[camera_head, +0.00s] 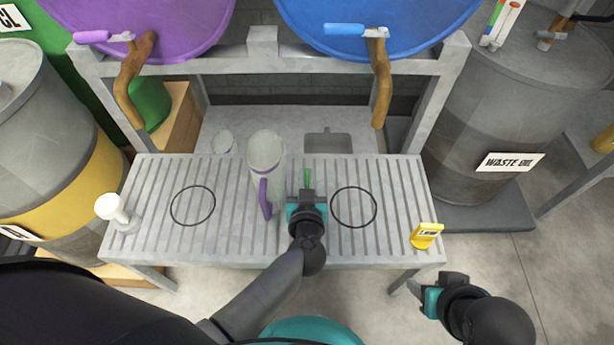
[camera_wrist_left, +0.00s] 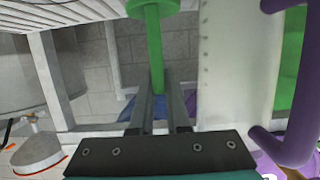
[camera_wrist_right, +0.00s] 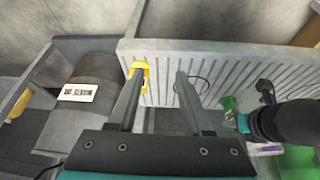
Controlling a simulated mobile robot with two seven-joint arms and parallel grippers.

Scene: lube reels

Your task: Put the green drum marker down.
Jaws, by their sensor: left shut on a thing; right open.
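The green drum marker (camera_head: 307,177) is upright-looking in my left gripper (camera_head: 307,196), over the slatted bench (camera_head: 228,240) between the two black circles. In the left wrist view the green marker (camera_wrist_left: 155,45), with a wide flat end, sits between the fingers (camera_wrist_left: 160,95), which are shut on it. I cannot tell whether it touches the bench. My right gripper (camera_head: 434,296) is open and empty, in front of the bench's right corner. In the right wrist view its fingers (camera_wrist_right: 158,90) stand apart, with the yellow tag behind the left one.
A pale jug (camera_head: 266,150) with a purple handle stands just left of my left gripper. A white knobbed piece (camera_head: 115,211) is at the bench's left, a yellow tag (camera_head: 426,235) at its right. The left circle (camera_head: 193,206) and right circle (camera_head: 354,207) are empty.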

